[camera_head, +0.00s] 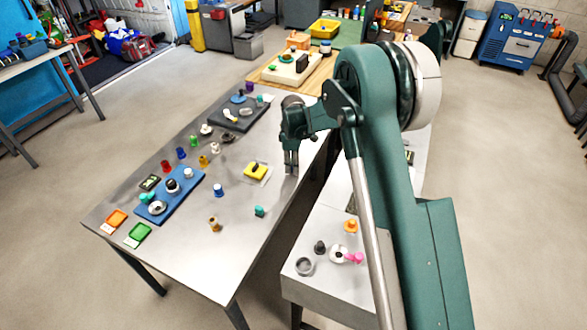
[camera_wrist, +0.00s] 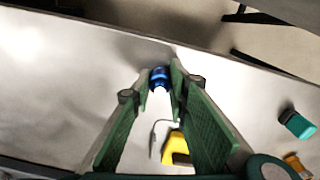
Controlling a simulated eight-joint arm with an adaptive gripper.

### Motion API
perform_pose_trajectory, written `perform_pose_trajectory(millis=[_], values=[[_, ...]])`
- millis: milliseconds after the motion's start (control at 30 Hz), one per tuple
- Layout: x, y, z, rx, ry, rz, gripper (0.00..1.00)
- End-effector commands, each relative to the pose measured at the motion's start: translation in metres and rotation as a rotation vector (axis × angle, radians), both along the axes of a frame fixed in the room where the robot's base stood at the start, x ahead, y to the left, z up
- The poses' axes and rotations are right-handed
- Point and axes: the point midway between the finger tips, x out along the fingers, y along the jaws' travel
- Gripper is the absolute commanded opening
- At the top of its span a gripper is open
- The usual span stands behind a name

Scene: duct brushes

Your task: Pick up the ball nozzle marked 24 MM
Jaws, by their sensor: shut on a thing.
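My gripper (camera_head: 291,166) is over the steel table near its right edge, fingers pointing down. In the wrist view its fingertips (camera_wrist: 161,80) are shut on a small glossy blue piece (camera_wrist: 159,75), held between the two green fingers. The piece is hidden by the gripper in the head view. No 24 MM marking can be read on it or on any other piece, so I cannot tell from a mark which one is the named nozzle. Whether the blue piece touches the table is unclear.
A yellow block (camera_head: 256,171) lies left of my gripper. A teal piece (camera_head: 259,211), a blue-and-white piece (camera_head: 218,190) and a brown piece (camera_head: 215,224) stand nearer. A blue tray (camera_head: 181,197) and dark tray (camera_head: 232,125) hold parts.

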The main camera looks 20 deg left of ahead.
Motion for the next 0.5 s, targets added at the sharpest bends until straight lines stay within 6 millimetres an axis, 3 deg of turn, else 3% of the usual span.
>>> perform_pose_trajectory(millis=[267, 500], values=[[0.0, 0.0, 0.003, 0.0, 0.0, 0.0, 0.05], [0.0, 0.0, 0.024, 0.0, 0.0, 0.0, 0.05]])
